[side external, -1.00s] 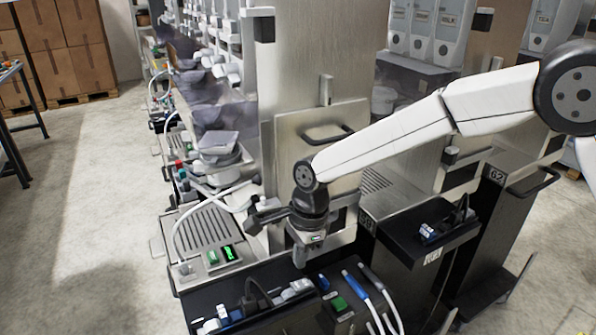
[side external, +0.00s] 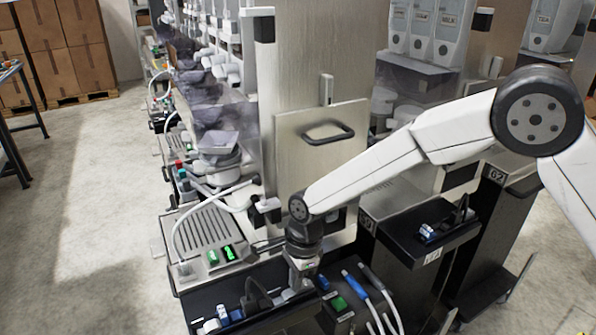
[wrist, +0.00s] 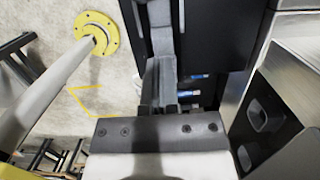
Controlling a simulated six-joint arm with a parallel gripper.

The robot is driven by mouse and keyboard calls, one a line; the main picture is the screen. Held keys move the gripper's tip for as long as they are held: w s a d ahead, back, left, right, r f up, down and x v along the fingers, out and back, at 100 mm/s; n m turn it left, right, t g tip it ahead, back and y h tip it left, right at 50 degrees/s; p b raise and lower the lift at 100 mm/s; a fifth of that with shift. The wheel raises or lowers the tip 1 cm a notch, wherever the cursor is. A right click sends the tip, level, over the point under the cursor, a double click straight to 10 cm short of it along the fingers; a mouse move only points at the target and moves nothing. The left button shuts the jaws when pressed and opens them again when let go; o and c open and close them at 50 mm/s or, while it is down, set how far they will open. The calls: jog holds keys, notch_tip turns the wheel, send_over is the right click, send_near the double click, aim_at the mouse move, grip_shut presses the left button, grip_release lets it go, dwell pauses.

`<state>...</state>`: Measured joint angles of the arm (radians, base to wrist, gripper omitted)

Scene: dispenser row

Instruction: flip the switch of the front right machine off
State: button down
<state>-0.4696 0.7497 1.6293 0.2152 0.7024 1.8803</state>
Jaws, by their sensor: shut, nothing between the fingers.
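My gripper (side external: 300,284) is shut and empty, pointing down at the black tray (side external: 190,300) at the front of the nearest machine. Its fingers (wrist: 161,80) also show in the wrist view, over a dark surface. White and blue plugs (side external: 222,314) lie in the tray left of the gripper; contact with them cannot be told. A green switch (side external: 338,304) sits on a dark panel to the right. Two lit green switches (side external: 221,255) stand behind and left, by a drip grate. Which switch belongs to the front right machine is unclear, and the spot beneath the fingers is hidden.
Blue and grey hose handles (side external: 357,284) stand right of the green switch. Another black tray (side external: 420,238) with a plug lies farther right. A metal door with a black handle (side external: 328,133) stands behind the arm. The concrete floor (side external: 90,210) is clear on the left.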

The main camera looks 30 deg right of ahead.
jog(key=shift+a+f, duration=0.15)
jog(key=shift+f+h, duration=0.1)
jog(key=shift+h, duration=0.3)
jog(key=shift+d+r, duration=0.3)
jog(key=shift+d, duration=0.45)
jog(key=shift+r, duration=0.1)
notch_tip(320, 180, up, 14)
jog(key=a, duration=0.2)
dwell(0.7)
jog(key=shift+f, duration=0.2)
